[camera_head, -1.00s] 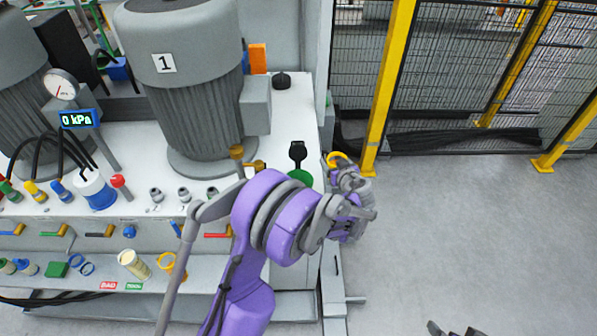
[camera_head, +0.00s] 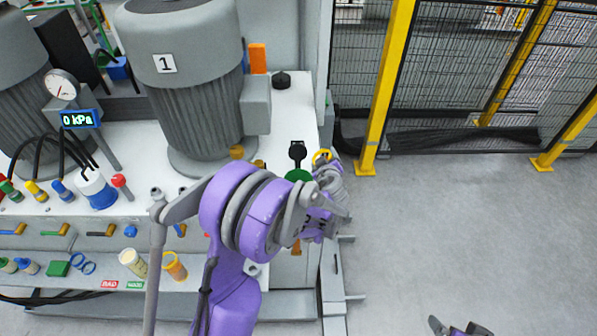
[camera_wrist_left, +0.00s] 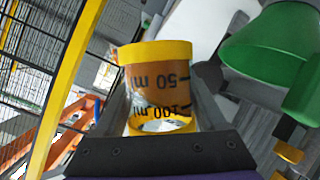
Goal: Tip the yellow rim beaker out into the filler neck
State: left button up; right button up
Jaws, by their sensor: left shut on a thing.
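The yellow rim beaker (camera_head: 322,156) is at the end of my left arm, just right of the green filler neck (camera_head: 299,175), by the bench's right edge. My left gripper (camera_head: 325,166) is shut on it. In the left wrist view the beaker (camera_wrist_left: 158,75) is between the fingers, amber, with yellow bands and upside-down 50 ml and 100 ml marks. The green funnel-like neck (camera_wrist_left: 275,50) is to its right, apart from it. I cannot tell how much the beaker holds. My right gripper (camera_head: 458,328) is partly cut off at the bottom edge, its jaws unclear.
A black cap (camera_head: 297,151) stands behind the neck. A large grey motor marked 1 (camera_head: 190,90) is on the bench to the left. An orange cup (camera_head: 175,266) and a cream cup (camera_head: 132,262) stand on the front shelf. A yellow fence post (camera_head: 385,90) rises behind right; the right floor is clear.

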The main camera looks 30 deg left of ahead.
pick_arm(q)
jog(key=shift+s+a+r, duration=0.15)
jog(key=shift+a, duration=0.1)
jog(key=shift+n+h, duration=0.3)
jog(key=shift+n, duration=0.1)
jog(key=shift+s+a+r, duration=0.1)
jog(key=shift+s+a, duration=0.05)
jog(key=shift+a, duration=0.05)
jog(key=shift+d+r+t, duration=0.1)
jog(key=shift+t, duration=0.2)
jog(key=shift+n, duration=0.3)
jog(key=shift+r, duration=0.15)
jog(key=shift+s+a+r+n+h, duration=0.1)
jog(key=shift+a+n+h, duration=0.1)
jog(key=shift+n+h, duration=0.1)
jog(key=shift+d+t, duration=0.1)
jog(key=shift+t, duration=0.2)
